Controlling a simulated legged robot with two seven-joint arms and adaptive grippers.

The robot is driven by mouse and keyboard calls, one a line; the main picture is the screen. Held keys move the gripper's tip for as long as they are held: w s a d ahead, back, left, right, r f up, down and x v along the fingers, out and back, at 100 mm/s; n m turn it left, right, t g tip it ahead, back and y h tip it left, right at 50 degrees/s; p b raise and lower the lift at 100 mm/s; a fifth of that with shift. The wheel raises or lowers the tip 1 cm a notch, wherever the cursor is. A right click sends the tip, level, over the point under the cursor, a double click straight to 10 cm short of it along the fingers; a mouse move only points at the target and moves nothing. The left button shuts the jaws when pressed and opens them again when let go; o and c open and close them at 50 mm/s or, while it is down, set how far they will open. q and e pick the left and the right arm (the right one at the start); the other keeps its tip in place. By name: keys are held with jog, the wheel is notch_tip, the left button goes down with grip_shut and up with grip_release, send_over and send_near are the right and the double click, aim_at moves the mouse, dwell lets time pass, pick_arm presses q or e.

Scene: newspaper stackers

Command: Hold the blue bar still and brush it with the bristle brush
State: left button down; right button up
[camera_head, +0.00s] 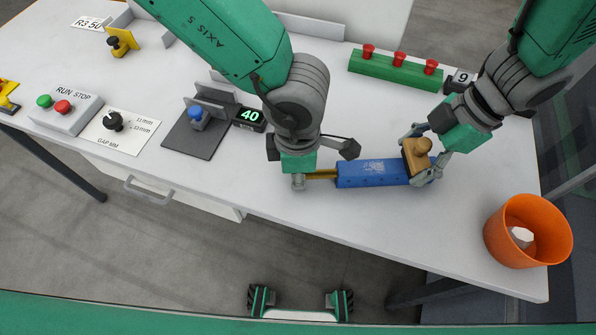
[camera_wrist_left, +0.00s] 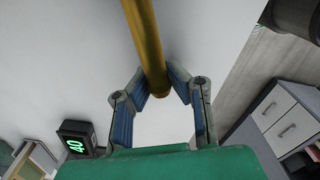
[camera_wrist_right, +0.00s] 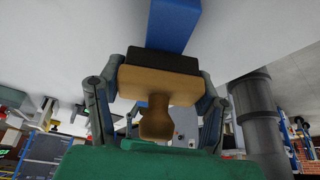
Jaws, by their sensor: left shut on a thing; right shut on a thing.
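The blue bar (camera_head: 372,173) lies on the white table near its front edge, with pale marks on its top face. A yellow handle (camera_head: 322,174) extends from its left end. My left gripper (camera_head: 300,182) is shut on this handle; the yellow handle (camera_wrist_left: 146,45) runs between its fingers in the left wrist view. My right gripper (camera_head: 428,165) is shut on the bristle brush (camera_head: 417,155), which has a wooden body and knob. In the right wrist view the brush (camera_wrist_right: 158,85) has its dark bristle side against or close to the blue bar (camera_wrist_right: 173,25); exact contact is unclear.
An orange bin (camera_head: 528,230) with something white inside stands at the right table corner. A green block with red knobs (camera_head: 397,70) lies behind the bar. A dark stand with a blue knob (camera_head: 195,123), a display (camera_head: 249,118) and a run/stop box (camera_head: 64,112) are left.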

jog(key=shift+w+d, duration=0.15)
jog(key=shift+d, duration=1)
jog(key=shift+w+d, duration=0.15)
jog(key=shift+d, duration=0.95)
jog(key=shift+a+r, duration=0.1)
jog(key=shift+r, duration=2.9)
pick_arm(q)
jog(key=c, duration=1.5)
grip_release()
jog(key=shift+r, duration=0.1)
jog(key=shift+r, duration=3.9)
